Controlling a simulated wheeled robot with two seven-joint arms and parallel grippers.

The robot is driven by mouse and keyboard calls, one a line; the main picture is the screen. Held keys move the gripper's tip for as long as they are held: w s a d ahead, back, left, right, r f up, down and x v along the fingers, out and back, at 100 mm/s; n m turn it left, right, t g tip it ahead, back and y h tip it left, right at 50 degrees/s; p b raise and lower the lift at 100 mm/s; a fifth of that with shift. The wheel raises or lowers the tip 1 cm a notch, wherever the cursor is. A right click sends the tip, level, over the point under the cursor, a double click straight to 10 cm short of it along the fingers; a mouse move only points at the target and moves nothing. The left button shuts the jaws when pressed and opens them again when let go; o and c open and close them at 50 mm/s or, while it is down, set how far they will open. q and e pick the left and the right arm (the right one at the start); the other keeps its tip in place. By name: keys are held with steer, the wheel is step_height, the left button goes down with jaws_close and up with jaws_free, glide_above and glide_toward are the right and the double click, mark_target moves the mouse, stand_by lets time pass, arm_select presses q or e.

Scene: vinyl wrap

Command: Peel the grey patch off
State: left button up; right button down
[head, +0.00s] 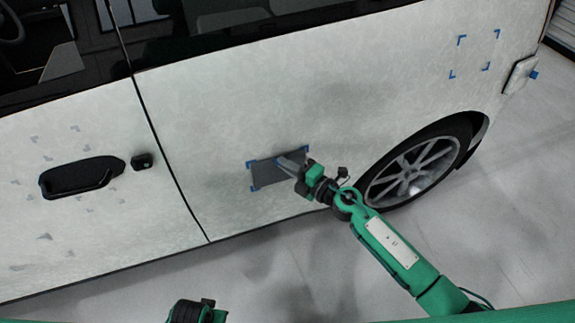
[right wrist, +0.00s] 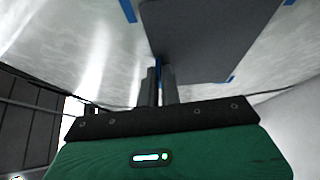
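The grey patch (head: 266,174) is a flat dark rectangle on the white van side, between the door seam and the rear wheel, with blue marks at its corners. It looks flat against the panel in the head view. It fills the top middle of the right wrist view (right wrist: 205,35). My right gripper (head: 283,161) is in front of the patch's right part. In the right wrist view its fingers (right wrist: 160,72) are nearly together at the patch's near left corner, with a thin blue strip showing between them. The fingers hide that corner; I cannot see patch material gripped.
A black door handle (head: 82,177) is at the left, with faint grey marks around it. The rear wheel (head: 412,172) is right of the patch. Empty blue corner marks (head: 474,54) and a small flap (head: 521,75) are further right. Grey floor (head: 290,262) is clear below.

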arm_select(q)
steer(key=shift+s+r+p, duration=0.1)
steer(key=shift+r+p, duration=0.15)
steer(key=shift+p, duration=0.05)
arm_select(e)
steer(key=shift+s+d, duration=0.25)
steer(key=shift+s, duration=0.35)
stand_by(0.5)
arm_select(q)
steer(key=shift+r+p, duration=0.75)
arm_select(e)
steer(key=s+d, duration=0.2)
steer(key=s, duration=0.4)
steer(key=shift+s+r, duration=0.25)
steer(key=shift+r, duration=0.05)
steer(key=shift+d, duration=0.1)
